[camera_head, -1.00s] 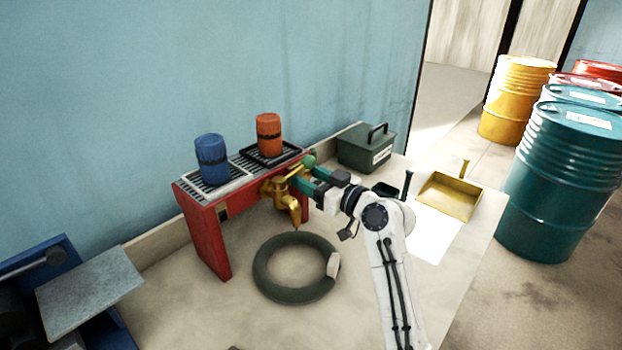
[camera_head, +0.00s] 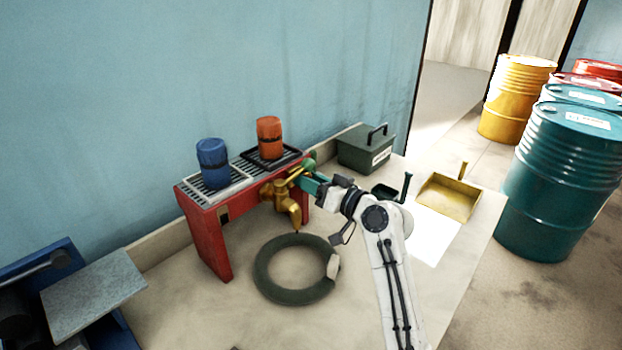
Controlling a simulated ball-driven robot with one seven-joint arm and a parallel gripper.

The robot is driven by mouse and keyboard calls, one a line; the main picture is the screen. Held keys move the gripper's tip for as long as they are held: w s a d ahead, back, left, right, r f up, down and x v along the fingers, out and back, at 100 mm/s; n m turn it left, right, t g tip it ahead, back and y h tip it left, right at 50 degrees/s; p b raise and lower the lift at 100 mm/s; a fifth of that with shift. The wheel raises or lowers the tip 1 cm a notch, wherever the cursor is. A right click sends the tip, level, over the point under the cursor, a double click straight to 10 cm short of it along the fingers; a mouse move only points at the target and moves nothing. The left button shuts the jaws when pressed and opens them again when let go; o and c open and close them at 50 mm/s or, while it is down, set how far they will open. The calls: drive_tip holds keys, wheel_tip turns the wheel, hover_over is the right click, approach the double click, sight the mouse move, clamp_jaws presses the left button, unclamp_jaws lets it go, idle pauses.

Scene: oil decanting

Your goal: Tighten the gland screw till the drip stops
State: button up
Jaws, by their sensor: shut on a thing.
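The brass tap (camera_head: 288,203) is on the front of a red stand (camera_head: 207,243), with its spout pointing down. A brass lever with a green knob (camera_head: 309,165) rises at its right. My gripper (camera_head: 301,182) reaches in from the right, with its teal fingers at the tap just below the knob. It is shut on a small part there, apparently the gland screw, which the fingers hide.
A dark ring-shaped coil (camera_head: 263,282) lies on the bench below the tap. Blue (camera_head: 212,163) and orange (camera_head: 270,138) canisters stand on the red stand's grates. A green box (camera_head: 362,150) and a yellow dustpan (camera_head: 448,197) are on the right. Drums (camera_head: 560,180) stand beyond.

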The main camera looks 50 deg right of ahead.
drive_tip(key=o, duration=1.1)
drive_tip(key=shift+c, duration=0.2)
drive_tip(key=s+b, duration=0.2)
drive_tip(key=s, duration=0.9)
drive_tip(key=shift+d, duration=0.2)
